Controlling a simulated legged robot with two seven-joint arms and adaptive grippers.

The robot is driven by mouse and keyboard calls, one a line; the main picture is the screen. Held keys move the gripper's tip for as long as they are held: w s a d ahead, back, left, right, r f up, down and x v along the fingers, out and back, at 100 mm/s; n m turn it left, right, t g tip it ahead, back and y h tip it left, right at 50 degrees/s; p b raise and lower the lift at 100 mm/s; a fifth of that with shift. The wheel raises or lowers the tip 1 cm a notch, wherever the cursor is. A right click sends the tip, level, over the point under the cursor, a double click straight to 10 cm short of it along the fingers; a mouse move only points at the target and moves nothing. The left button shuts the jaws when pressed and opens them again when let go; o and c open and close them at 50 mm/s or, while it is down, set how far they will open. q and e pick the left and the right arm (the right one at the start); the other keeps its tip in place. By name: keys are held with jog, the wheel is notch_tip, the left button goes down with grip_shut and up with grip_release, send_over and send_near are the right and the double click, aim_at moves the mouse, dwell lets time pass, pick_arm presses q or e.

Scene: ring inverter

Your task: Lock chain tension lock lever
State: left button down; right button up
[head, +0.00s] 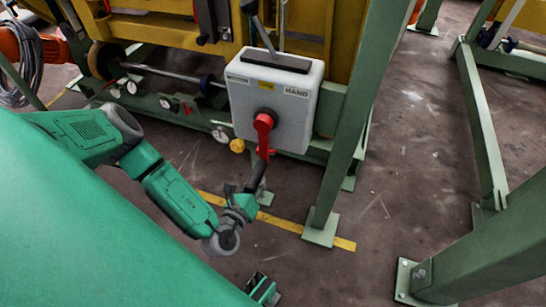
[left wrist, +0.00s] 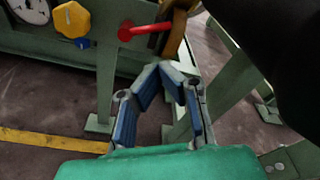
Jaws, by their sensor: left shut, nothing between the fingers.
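A red lever (head: 263,130) is mounted on the front of a grey box (head: 298,108) labelled HAND and points downward. My left gripper (head: 261,168) is just below the lever's lower end; in the head view I cannot tell whether they touch. In the left wrist view the blue-padded fingers (left wrist: 163,68) meet at the tips with nothing between them. A red rod with a round end (left wrist: 145,30) shows beyond the fingertips, slightly left. I cannot tell whether it is the same lever. My right gripper does not show clearly.
Green posts (head: 365,120) stand right of the box. A yellow knob (head: 237,145) and a gauge (head: 220,135) sit left of the lever. The yellow knob (left wrist: 72,19) also shows in the left wrist view.

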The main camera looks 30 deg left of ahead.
pick_arm(q)
jog(key=b+x, duration=0.4)
jog(key=x, duration=0.6)
jog(key=shift+d+r, duration=0.1)
jog(key=shift+d, duration=0.05)
